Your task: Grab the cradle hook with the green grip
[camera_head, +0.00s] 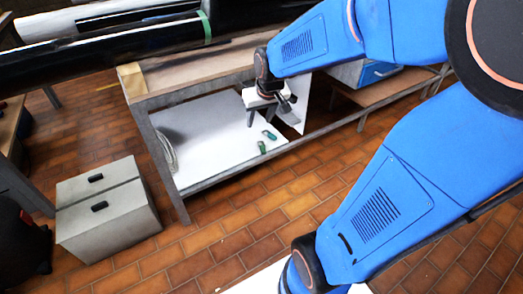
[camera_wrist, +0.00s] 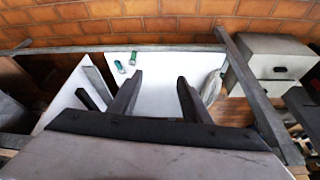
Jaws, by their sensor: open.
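Two small tools with green on them lie on the white lower shelf (camera_head: 200,150) of the bench. One green tool (camera_head: 268,134) lies farther back; it is also in the wrist view (camera_wrist: 119,66). The other green tool (camera_head: 262,147) lies closer to the shelf's front edge, and shows in the wrist view (camera_wrist: 133,58). They are too small for me to tell which is the cradle hook. My gripper (camera_head: 270,112) is open and empty above the shelf, apart from both tools. In the wrist view, the tools lie beyond and left of its fingers (camera_wrist: 160,82).
The bench frame (camera_head: 155,150) and its wooden top (camera_head: 180,78) surround the shelf. A pale coil (camera_head: 166,152) lies at the shelf's left end. A long black mast (camera_head: 120,46) with a green band lies above. A grey drawer box (camera_head: 105,212) stands on the tiled floor.

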